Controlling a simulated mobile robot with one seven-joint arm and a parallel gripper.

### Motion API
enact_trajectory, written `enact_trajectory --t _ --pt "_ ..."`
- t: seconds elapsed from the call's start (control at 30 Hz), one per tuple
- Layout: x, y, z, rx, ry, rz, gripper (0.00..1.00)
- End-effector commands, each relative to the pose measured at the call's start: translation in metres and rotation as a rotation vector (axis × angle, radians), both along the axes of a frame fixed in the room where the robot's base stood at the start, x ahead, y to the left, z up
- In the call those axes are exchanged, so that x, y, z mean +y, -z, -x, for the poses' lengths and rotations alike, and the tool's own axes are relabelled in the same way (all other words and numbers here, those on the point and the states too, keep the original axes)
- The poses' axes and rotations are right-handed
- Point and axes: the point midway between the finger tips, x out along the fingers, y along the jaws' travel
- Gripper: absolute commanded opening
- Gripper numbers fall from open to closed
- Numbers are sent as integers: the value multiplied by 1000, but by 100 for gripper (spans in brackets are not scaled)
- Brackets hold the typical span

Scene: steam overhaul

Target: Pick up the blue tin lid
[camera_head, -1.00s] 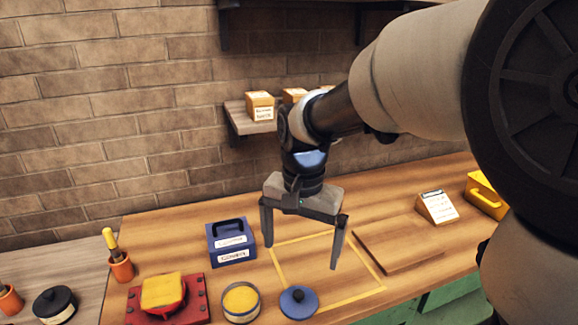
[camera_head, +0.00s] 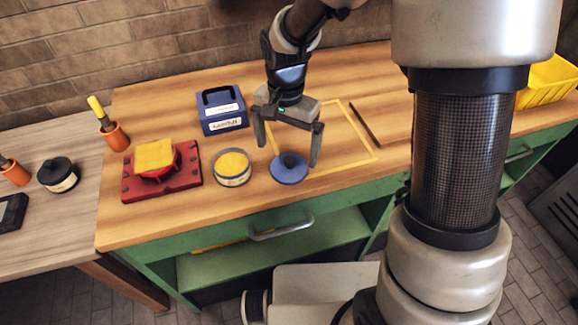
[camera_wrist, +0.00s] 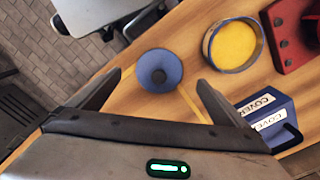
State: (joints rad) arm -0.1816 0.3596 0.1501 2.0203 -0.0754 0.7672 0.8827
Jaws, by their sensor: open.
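The blue tin lid (camera_head: 289,169) is a round disc with a dark knob in its middle. It lies on the wooden workbench near the front edge, at the near left corner of a yellow outlined square. My gripper (camera_head: 287,154) is open and empty, with its fingers spread apart behind and above the lid. In the wrist view the blue tin lid (camera_wrist: 160,70) lies beyond the fingertips, between the lines of the two fingers of my gripper (camera_wrist: 158,80). No contact with the lid shows.
An open tin with yellow contents (camera_head: 232,168) stands left of the lid. A red fixture with a yellow cloth (camera_head: 160,165) is farther left. A blue box with a handle (camera_head: 221,110) stands behind the tin. A yellow bin (camera_head: 548,82) is at the far right.

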Motion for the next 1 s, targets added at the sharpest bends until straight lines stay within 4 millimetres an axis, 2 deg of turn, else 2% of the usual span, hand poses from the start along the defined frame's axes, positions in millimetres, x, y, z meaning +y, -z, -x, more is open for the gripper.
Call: enact_trajectory --t 0.23,0.5,0.83,1.0 --pt "-2 18 -2 2 0 1 98" --pt "-6 56 -9 2 -1 0 98" --pt "-5 62 -9 -1 -1 0 98" --pt "-5 62 -9 0 -1 0 69"
